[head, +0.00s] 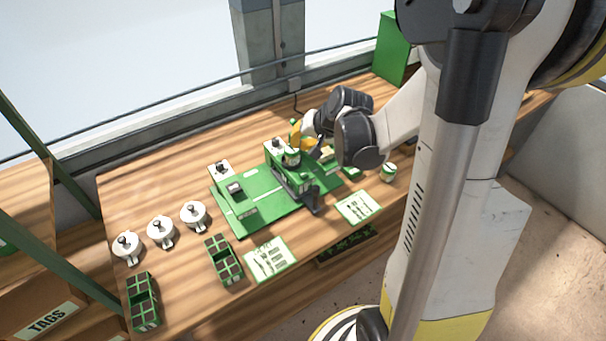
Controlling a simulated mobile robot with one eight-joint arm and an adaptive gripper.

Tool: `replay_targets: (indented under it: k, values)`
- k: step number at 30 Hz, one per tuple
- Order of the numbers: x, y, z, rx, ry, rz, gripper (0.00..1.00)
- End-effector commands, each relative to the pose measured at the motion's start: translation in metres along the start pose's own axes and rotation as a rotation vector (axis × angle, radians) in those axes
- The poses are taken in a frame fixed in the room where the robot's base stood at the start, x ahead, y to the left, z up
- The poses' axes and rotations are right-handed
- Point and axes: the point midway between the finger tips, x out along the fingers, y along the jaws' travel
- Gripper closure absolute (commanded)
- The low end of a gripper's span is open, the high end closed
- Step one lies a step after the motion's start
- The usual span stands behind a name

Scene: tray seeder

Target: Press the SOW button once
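The green tray seeder (258,207) sits on the wooden bench, with a flat green base and a taller green housing (278,156) towards the back right. No lettering is readable at this size, so I cannot tell which part is the SOW button. A small block (235,189) stands on the left of the base. My gripper (316,150) is low beside the housing, on its right, partly hidden by my own dark wrist joint. I cannot tell whether its fingers are open or shut, or whether it touches anything.
Several white lidded pots, including one (162,232), stand at the left. Two green cell trays (223,262) (143,301) and two printed cards (270,260) (358,207) lie towards the front. A small green-and-white pot (388,172) stands right. A green box (393,48) stands at the back.

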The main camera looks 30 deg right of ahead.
Motion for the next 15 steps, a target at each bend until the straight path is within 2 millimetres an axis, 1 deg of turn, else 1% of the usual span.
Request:
replay_targets:
  k: [5,15]
  values:
    - [0.016,0.009,0.008,0.000,0.000,0.000,1.00]
    - [0.055,0.030,0.029,0.000,0.000,0.000,1.00]
